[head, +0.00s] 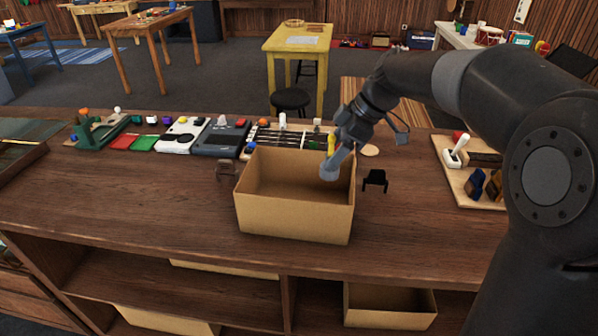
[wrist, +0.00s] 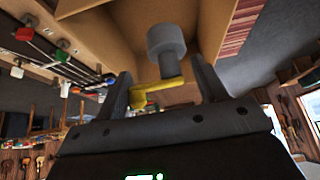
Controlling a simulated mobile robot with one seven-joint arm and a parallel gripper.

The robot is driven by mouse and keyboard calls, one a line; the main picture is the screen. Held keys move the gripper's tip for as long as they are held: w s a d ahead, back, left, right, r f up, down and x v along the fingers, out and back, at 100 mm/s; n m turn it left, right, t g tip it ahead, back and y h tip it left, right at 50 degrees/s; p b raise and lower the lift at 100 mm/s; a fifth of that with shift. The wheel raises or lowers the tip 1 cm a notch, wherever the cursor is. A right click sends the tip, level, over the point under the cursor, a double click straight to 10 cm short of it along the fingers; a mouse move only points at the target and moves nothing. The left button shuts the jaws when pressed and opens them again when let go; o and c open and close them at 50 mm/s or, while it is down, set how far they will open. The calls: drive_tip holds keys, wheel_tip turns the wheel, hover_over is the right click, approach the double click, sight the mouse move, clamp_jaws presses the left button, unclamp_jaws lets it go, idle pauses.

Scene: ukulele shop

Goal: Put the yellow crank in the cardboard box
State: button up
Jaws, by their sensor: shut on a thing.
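The yellow crank (head: 331,144) is held in my gripper (head: 341,142) at the right rear part of the cardboard box. The crank has a grey cylindrical end (head: 329,172), which hangs lowest, at the box opening. In the wrist view the crank (wrist: 158,92) lies between the two dark fingers (wrist: 161,88), which are shut on it. The open cardboard box (head: 295,218) stands on the wooden counter, and its visible inside looks empty. Its cardboard also shows in the wrist view (wrist: 105,28). I cannot tell exactly how deep the grey end reaches.
Behind the box, the counter (head: 120,210) holds a row of small devices (head: 220,138) and a stringed board (head: 285,138). Small dark stands (head: 375,180) flank the box. A wooden tray (head: 462,182) with tools lies at right. The counter's left front is clear.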

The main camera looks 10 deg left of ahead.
drive_tip(key=shift+f, duration=0.7)
drive_tip(key=shift+a+f, duration=0.2)
drive_tip(key=shift+f, duration=0.1)
drive_tip(key=shift+w+a+f, duration=0.2)
drive_tip(key=shift+a+f, duration=1.6)
drive_tip(key=shift+a, duration=0.05)
drive_tip(key=shift+w+a+f, duration=0.15)
drive_tip(key=shift+a+f, duration=1.7)
drive_tip(key=shift+w+a+f, duration=0.2)
drive_tip(key=shift+a+f, duration=1.6)
drive_tip(key=shift+a, duration=0.05)
drive_tip(key=shift+f, duration=0.1)
drive_tip(key=o, duration=1)
